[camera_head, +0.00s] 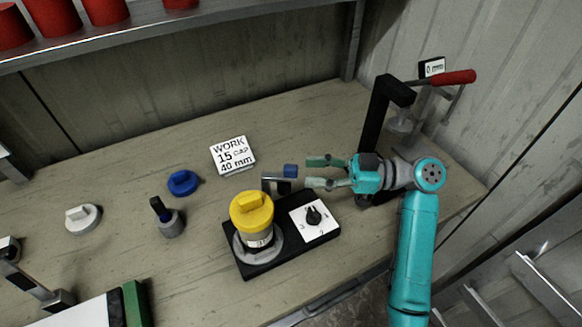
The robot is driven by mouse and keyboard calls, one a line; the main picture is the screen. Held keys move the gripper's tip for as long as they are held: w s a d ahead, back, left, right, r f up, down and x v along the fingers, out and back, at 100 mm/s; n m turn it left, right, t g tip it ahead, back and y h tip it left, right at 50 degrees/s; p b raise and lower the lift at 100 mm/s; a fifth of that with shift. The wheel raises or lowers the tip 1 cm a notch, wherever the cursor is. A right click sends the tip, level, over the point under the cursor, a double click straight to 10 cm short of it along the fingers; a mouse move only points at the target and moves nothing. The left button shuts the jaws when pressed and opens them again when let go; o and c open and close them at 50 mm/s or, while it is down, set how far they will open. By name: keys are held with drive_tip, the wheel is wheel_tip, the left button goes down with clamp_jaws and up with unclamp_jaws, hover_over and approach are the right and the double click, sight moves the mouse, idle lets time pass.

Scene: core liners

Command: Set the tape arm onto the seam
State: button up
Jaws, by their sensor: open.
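A yellow-capped cylinder (252,212) with a pale label below the cap stands upright in a grey round holder on a black base plate (257,268). A small blue block (291,171) beside a grey bracket (268,184) at the plate's back edge looks like the tape arm; it is apart from the yellow cap. My gripper (307,173) is open, coming from the right, with its two greenish fingers pointing left. The blue block lies just beyond the fingertips, roughly level with the gap between them. I cannot tell whether they touch. The seam under the cap is too small to make out.
A white dial panel with a black knob (313,215) sits on the plate's right. A black post (381,125) and a red-handled lever (453,77) stand behind my arm. A sign (232,155), blue cap (183,183), white cap (82,218) and grey post (170,225) lie left.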

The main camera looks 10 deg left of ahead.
sight(291, 176)
drive_tip(key=shift+s+a, duration=0.2)
drive_tip(key=shift+a, duration=2.55)
clamp_jaws()
